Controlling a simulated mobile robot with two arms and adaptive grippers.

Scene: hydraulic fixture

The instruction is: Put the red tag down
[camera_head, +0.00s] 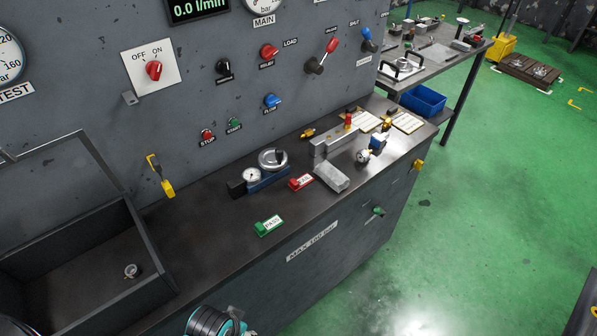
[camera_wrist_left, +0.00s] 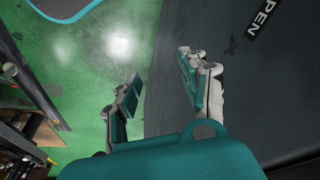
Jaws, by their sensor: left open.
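The red tag (camera_head: 301,181) with a white label lies on the dark bench top (camera_head: 215,215), beside a grey metal block (camera_head: 332,177). No gripper is touching it. A green tag marked PASS (camera_head: 269,226) lies nearer the bench's front edge. My left gripper (camera_wrist_left: 160,85) is open in the left wrist view, with nothing between its fingers; green floor and a dark grey surface show beyond them. A teal and black part of my left arm shows at the bottom of the head view, well in front of the tags. My right gripper is not in view.
A fixture with a red-topped part (camera_head: 335,138) is farther right. An open dark bin (camera_head: 85,275) fills the left. The bench between bin and green tag is clear.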

